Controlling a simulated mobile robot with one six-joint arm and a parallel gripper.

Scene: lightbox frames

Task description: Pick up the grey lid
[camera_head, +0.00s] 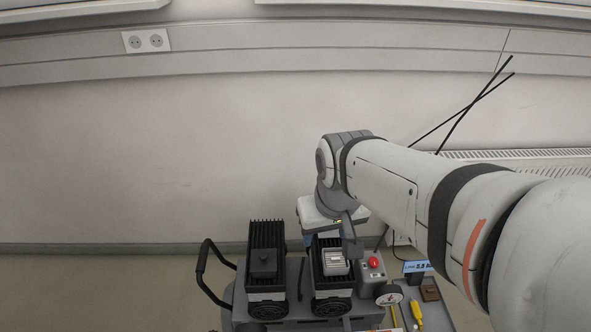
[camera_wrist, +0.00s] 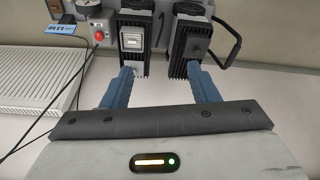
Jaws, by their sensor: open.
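The grey lid (camera_head: 335,262) looks like a small light-grey ribbed piece on top of the right-hand black finned unit (camera_head: 318,258) in the head view. In the wrist view the lid (camera_wrist: 133,38) sits on the left-hand finned unit (camera_wrist: 147,60). My gripper (camera_wrist: 163,72) is open, with two blue fingers spread apart and nothing between them. The fingertips appear below the two units in the wrist view, apart from the lid. In the head view my wrist and arm hide most of the gripper.
A second finned unit with a black block (camera_head: 264,264) stands beside it. A red button box (camera_head: 372,268), a round gauge (camera_head: 388,295), a blue display sign (camera_head: 417,267) and a yellow screwdriver (camera_head: 416,310) lie right. A black handle (camera_head: 205,270) sticks out left. A radiator (camera_wrist: 35,75) is on the wall.

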